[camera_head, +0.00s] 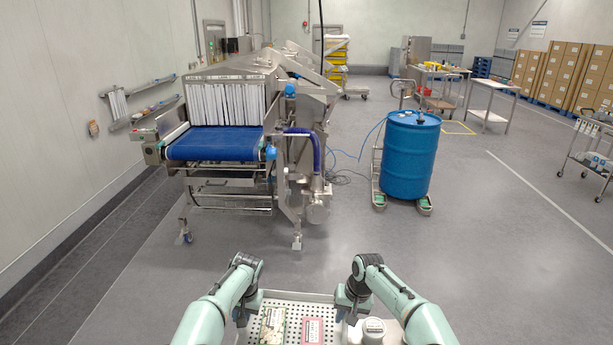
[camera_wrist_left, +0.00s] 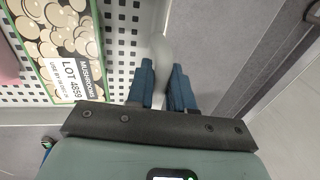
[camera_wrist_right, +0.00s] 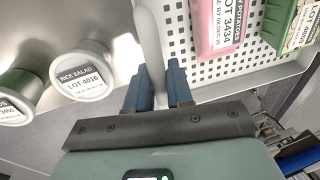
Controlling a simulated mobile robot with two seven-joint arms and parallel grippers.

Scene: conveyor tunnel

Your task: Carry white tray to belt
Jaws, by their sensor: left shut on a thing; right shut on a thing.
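The white perforated tray (camera_head: 292,296) is held low in front of me in the head view, between my two arms. A green mushroom pack (camera_head: 272,325) and a pink pack (camera_head: 314,331) lie in it. In the head view the left gripper (camera_head: 241,312) and right gripper (camera_head: 350,308) show partly. The blue belt (camera_head: 215,144) is ahead to the left, at the mouth of a steel tunnel machine.
White-lidded tubs (camera_head: 374,327) stand right of the tray; one is labelled rice salad (camera_wrist_right: 82,75). A blue drum (camera_head: 408,155) stands on a wheeled base to the right. A hose lies behind it. Floor before the machine is clear. A cart (camera_head: 590,160) is far right.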

